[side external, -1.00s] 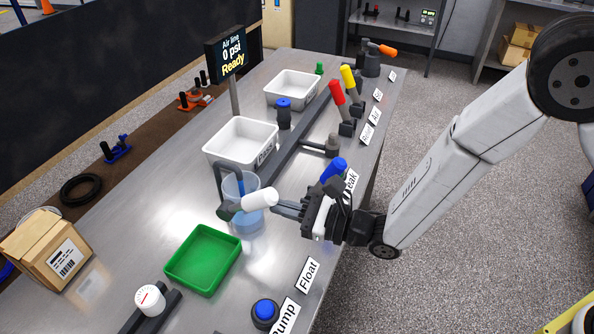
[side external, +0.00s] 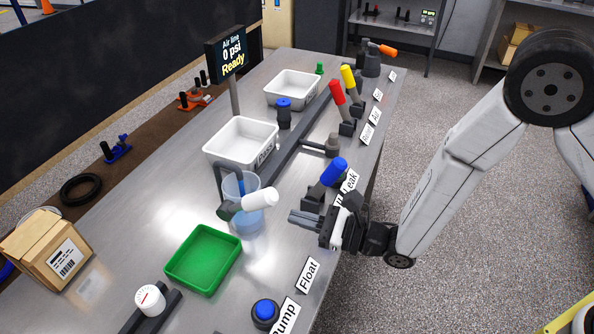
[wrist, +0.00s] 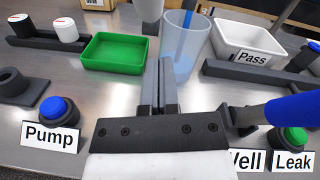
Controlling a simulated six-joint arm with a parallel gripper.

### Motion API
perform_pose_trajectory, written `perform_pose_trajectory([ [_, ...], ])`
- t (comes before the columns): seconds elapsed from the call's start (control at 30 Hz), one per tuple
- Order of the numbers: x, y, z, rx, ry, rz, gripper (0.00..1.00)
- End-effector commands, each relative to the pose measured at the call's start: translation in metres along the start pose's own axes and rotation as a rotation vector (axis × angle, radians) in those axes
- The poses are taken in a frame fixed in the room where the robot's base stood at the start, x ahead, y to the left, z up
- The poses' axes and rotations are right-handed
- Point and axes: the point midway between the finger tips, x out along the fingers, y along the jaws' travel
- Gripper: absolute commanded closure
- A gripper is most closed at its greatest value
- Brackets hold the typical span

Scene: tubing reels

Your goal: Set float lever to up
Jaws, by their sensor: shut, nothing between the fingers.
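The float lever has a white cylindrical handle (side external: 260,199) on a dark pivot and stands beside the clear cup (side external: 243,188). The handle sticks out sideways toward my gripper, slightly raised, in the side view. Part of the white handle (wrist: 151,9) shows at the top of the wrist view. The Float label (side external: 308,275) stands on the near table edge and is not visible in the wrist view. My gripper (side external: 291,217) is shut and empty, just short of the handle's end and apart from it. Its closed fingers (wrist: 167,70) point at the lever in the wrist view.
A blue-handled lever (side external: 334,171) is close beside my gripper, also at right in the wrist view (wrist: 296,108). A green tray (side external: 204,258), blue Pump button (side external: 265,312) and white Pass bin (side external: 241,142) are nearby. Bare table lies between tray and Float label.

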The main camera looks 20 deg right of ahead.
Motion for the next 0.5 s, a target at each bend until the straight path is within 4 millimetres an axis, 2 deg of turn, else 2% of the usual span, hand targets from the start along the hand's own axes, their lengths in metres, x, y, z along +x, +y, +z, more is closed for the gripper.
perform_pose_trajectory([
  [0.5, -0.056, -0.009, 0.03, -0.002, 0.001, -0.001, 1.0],
])
